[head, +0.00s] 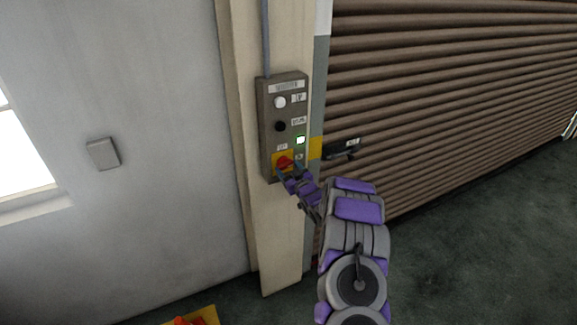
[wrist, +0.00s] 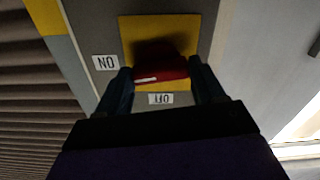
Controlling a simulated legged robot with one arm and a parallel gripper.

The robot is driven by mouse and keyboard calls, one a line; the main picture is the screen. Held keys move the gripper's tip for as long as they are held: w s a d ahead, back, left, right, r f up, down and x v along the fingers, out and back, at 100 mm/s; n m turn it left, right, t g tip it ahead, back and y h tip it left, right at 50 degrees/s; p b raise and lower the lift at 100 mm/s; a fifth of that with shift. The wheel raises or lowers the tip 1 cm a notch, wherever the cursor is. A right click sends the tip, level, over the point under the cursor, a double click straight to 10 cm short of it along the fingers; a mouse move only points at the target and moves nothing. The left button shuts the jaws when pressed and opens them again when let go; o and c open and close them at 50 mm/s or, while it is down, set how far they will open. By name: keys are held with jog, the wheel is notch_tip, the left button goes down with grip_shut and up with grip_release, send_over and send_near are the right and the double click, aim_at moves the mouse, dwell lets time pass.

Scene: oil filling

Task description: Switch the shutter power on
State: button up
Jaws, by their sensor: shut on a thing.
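The shutter control box (head: 285,110) is a grey panel on the cream pillar, with a red rotary knob (head: 284,161) on a yellow plate near its bottom. My gripper (head: 288,170) is at this knob. In the wrist view the red knob (wrist: 160,62) sits between the two dark fingers, and my gripper (wrist: 158,75) is shut on it. A white mark shows on the knob's near left side. The ON label (wrist: 105,63) is left of the yellow plate (wrist: 185,25); the OFF label (wrist: 160,99) is below it. A green-white indicator (head: 300,140) glows above the knob.
A white button (head: 280,102) and a black button (head: 280,126) are higher on the box. The brown roller shutter (head: 450,90) fills the right side, with a dark handle (head: 342,148) near the pillar. A grey wall plate (head: 102,153) is at left. Open floor lies at lower right.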

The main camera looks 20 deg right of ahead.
jog(key=shift+f+m+p, duration=0.1)
jog(key=shift+m+p, duration=0.35)
jog(key=shift+m, duration=0.35)
jog(key=o, duration=1)
jog(key=shift+d, duration=0.1)
jog(key=shift+o, duration=0.2)
jog(key=shift+s, duration=0.1)
jog(key=s, duration=1.7)
jog(key=shift+d, duration=0.35)
